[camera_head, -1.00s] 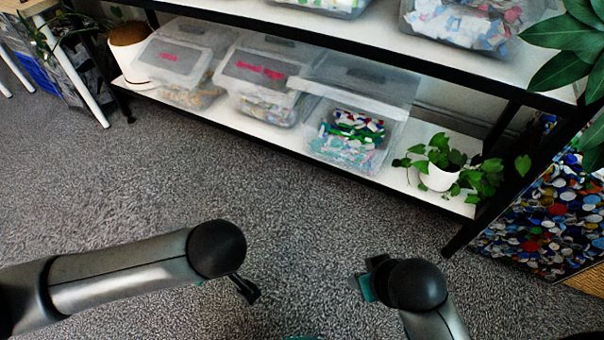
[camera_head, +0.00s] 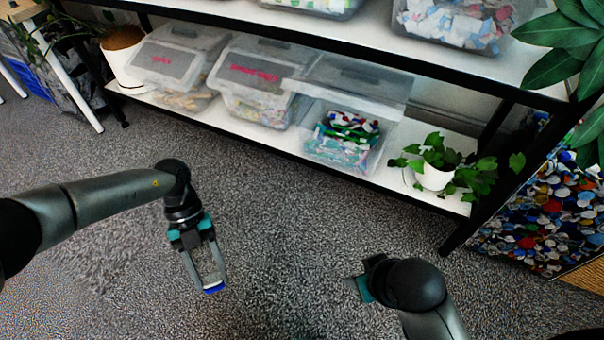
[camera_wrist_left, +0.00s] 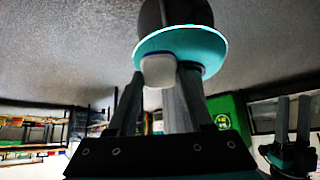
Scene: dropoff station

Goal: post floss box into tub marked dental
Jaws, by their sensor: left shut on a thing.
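My left gripper (camera_head: 208,284) hangs above the carpet, in front of the shelf and well short of it. It is shut on a small floss box (camera_head: 214,289), whose blue edge shows between the fingertips. In the left wrist view the floss box (camera_wrist_left: 159,70) looks whitish between the fingers. Clear tubs stand on the lower shelf: a left tub (camera_head: 165,62) and a middle tub (camera_head: 252,78) with pinkish lettering too small to read, and a right tub (camera_head: 343,140) holding colourful packets. I cannot tell which is marked dental. My right gripper (camera_wrist_left: 293,118) is open and empty; its wrist hides most of it in the head view.
The upper shelf (camera_head: 300,30) overhangs the tubs and carries more tubs. A potted ivy (camera_head: 435,178) stands right of the right tub, and a white pot (camera_head: 122,60) left of the left tub. A leafy plant (camera_head: 565,45) reaches in at right. The carpet before the shelf is clear.

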